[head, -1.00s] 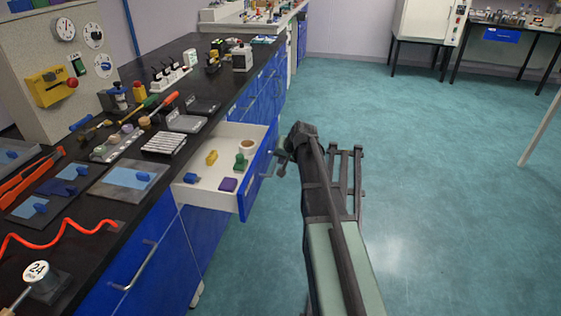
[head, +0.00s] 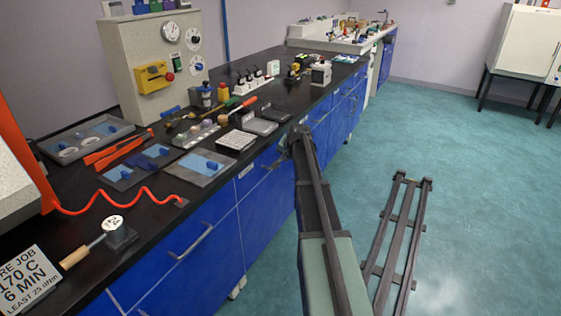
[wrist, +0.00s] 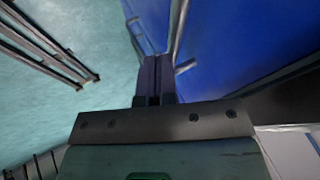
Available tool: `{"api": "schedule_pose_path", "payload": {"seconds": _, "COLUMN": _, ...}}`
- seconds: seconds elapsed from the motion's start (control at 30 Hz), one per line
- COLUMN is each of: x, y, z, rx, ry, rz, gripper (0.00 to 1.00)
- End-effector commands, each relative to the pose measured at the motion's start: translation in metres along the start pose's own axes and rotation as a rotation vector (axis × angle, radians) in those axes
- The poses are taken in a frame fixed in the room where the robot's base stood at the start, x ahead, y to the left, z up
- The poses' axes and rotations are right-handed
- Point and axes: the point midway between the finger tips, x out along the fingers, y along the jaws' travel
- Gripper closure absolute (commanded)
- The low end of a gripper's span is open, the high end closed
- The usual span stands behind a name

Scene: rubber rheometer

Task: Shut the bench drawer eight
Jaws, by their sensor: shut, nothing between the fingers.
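The blue front of the bench drawer (head: 262,172) sits in line with the other bench fronts in the head view, and no open interior shows. Part of this front is hidden behind my arm. I cannot read a number on it. In the wrist view, a blue front (wrist: 235,45) with a metal handle (wrist: 186,67) fills the right side. My gripper (wrist: 153,62) is shut and empty, its fingers pointing along the blue front close to the handle. I cannot tell whether the fingers touch it.
The black worktop (head: 75,215) holds tools, metal plates and a beige instrument (head: 150,50). A dark floor rail (head: 395,235) runs to the right of my arm. The green floor (head: 470,170) beyond is clear.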

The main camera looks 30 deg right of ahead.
Motion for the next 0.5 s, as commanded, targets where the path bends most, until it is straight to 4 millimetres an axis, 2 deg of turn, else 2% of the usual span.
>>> {"api": "schedule_pose_path", "payload": {"seconds": 0.5, "x": 0.0028, "y": -0.0007, "z": -0.0075, "rx": 0.012, "ry": 0.008, "rz": -0.001, "gripper": 1.0}}
